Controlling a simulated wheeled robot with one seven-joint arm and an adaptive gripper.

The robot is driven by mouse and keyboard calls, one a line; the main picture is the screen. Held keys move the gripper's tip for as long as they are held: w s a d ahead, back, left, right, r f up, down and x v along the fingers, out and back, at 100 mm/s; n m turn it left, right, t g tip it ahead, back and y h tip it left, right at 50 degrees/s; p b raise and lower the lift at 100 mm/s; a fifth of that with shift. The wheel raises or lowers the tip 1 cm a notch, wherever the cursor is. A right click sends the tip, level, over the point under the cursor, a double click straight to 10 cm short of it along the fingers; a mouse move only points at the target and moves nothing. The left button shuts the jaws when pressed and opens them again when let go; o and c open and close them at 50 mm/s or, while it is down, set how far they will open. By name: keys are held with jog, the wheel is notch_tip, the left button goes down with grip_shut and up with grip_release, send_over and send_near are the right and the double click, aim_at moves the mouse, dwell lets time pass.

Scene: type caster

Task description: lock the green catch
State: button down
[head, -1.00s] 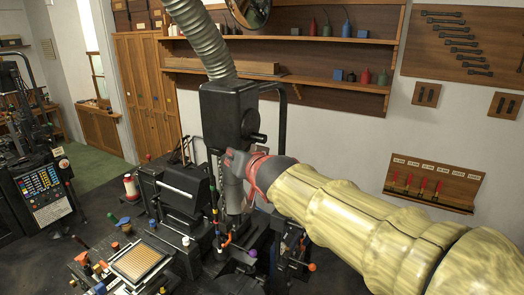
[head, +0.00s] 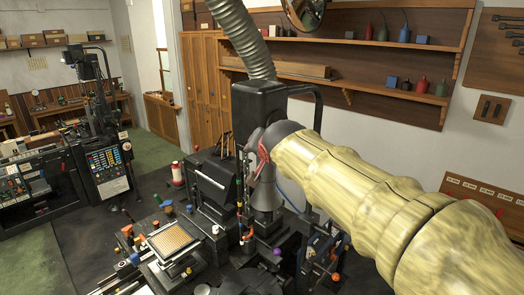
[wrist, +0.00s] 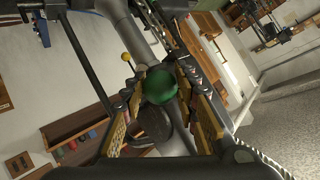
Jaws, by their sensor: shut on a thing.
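The green catch shows as a round green knob (wrist: 161,87) in the wrist view, between the two fingers of my gripper (wrist: 158,92). The fingers, with yellow ribbed sides, are closed on the knob. In the head view my gripper (head: 262,152) is at the front of the type caster (head: 258,105), just below its black upper housing. The knob cannot be made out in the head view; my gripper and arm cover that part. Whether the catch is locked cannot be told.
A large grey hose (head: 240,38) rises from the caster's housing. Levers and coloured knobs crowd the machine below, beside a tray of type (head: 171,238). A wall shelf (head: 360,85) is behind. A second machine (head: 105,150) stands left, with free floor between.

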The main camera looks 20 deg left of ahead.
jog(key=shift+r, duration=0.25)
jog(key=c, duration=1.7)
grip_release()
jog(key=shift+c, duration=0.2)
jog(key=o, duration=0.4)
jog(key=shift+f, duration=0.1)
jog(key=shift+c, duration=0.2)
jog(key=shift+o, duration=0.2)
jog(key=v, duration=1.2)
jog(key=shift+f, duration=0.15)
